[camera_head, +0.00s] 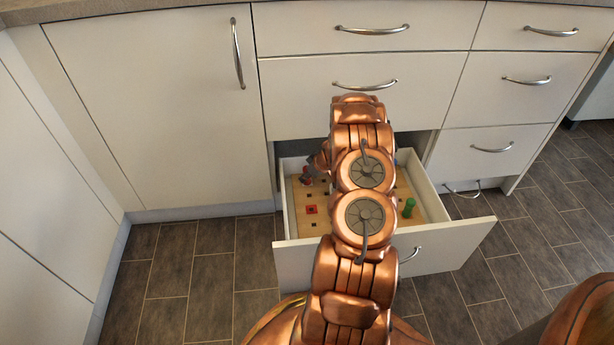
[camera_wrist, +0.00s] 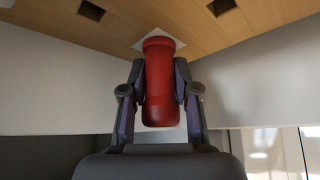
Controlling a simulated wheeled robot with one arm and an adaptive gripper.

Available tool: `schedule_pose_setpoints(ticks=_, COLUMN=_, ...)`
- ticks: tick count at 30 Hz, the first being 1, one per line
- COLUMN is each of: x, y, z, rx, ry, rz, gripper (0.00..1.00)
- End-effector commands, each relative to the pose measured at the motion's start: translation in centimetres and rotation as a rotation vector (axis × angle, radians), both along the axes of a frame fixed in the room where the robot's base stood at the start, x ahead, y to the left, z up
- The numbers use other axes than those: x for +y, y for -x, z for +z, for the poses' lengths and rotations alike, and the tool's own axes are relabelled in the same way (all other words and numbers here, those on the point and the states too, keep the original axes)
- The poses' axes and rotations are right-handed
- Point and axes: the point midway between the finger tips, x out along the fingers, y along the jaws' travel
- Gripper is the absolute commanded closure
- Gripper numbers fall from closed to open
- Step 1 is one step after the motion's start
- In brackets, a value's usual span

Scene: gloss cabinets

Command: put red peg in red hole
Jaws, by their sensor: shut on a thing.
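My gripper (camera_wrist: 163,82) is shut on the red peg (camera_wrist: 160,108), with a dark finger on each side of it. In the wrist view the peg's far end overlaps a white square patch on the wooden board (camera_wrist: 140,14); I cannot tell whether it touches the board. In the head view the red peg (camera_head: 305,180) shows small at the drawer's back left, with my gripper partly hidden behind my arm. The red-bordered hole (camera_head: 311,210) is in the board, nearer the drawer front than the peg. The red hole is not seen in the wrist view.
The open white drawer (camera_head: 300,256) holds the board, with walls close around it. A green peg (camera_head: 409,207) stands at the right of the board. My arm hides the board's middle. Closed cabinet fronts (camera_head: 160,110) rise behind and left.

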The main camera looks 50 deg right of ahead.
Motion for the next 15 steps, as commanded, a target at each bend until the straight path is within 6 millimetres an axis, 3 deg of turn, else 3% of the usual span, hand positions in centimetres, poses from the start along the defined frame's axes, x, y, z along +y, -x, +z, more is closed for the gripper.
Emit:
schedule_pose_setpoints(ticks=11, x=0.0, y=0.0, z=0.1, rx=0.000, ry=0.000, rz=0.000, gripper=1.00)
schedule_pose_setpoints(ticks=15, x=0.0, y=0.0, z=1.1, rx=-0.001, ry=0.001, rz=-0.001, gripper=1.00)
